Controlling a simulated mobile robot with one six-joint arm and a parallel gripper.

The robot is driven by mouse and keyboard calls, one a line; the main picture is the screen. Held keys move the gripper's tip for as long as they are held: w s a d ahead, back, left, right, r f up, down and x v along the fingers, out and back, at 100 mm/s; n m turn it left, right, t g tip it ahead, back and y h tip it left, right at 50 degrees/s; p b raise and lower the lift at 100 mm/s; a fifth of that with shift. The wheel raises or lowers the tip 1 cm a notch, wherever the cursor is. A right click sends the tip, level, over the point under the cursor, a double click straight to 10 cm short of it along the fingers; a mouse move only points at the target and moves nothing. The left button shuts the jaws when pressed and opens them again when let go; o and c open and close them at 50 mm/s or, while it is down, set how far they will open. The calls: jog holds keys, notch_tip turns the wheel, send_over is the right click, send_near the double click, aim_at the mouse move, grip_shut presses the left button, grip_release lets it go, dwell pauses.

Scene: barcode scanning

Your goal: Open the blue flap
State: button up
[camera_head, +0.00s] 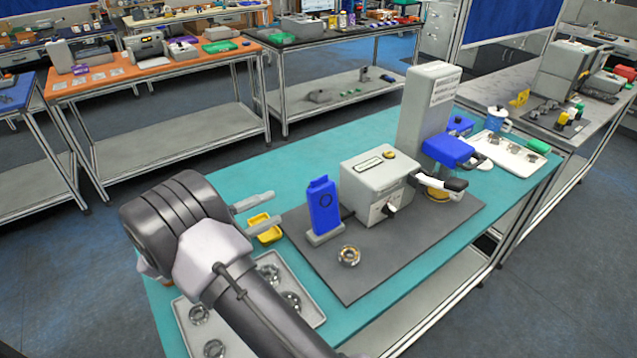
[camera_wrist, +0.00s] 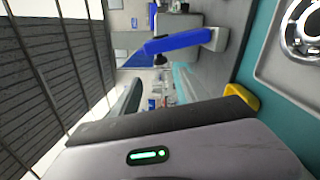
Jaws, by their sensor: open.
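A blue upright panel (camera_head: 324,208) stands on a small light grey base on the dark mat. It also shows in the wrist view, lying sideways (camera_wrist: 182,42). Another blue part (camera_head: 447,150) sticks out from the tall grey machine (camera_head: 428,105). I cannot tell for sure which of the two is the flap. My gripper (camera_head: 267,208) is left of the upright panel, its two fingers apart and pointing right towards it. It is open and empty, with a gap between its fingertips and the panel.
A grey box-like device (camera_head: 378,185) with a black-tipped handle stands behind the panel. A metal ring part (camera_head: 348,255) lies on the dark mat (camera_head: 390,265). A yellow tray (camera_head: 268,232) sits just below the fingers. A grey tray (camera_head: 318,312) with several metal parts is under my arm.

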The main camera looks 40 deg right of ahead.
aim_at(324, 185)
jog(key=d+b, duration=0.1)
jog(key=d, duration=0.4)
jog(key=d+b, duration=0.1)
jog(key=d, duration=0.5)
jog(key=s+d+b, duration=0.1)
jog(key=d+b, duration=0.1)
jog(key=d, duration=0.3)
jog(key=shift+d, duration=0.25)
grip_shut()
dwell(0.5)
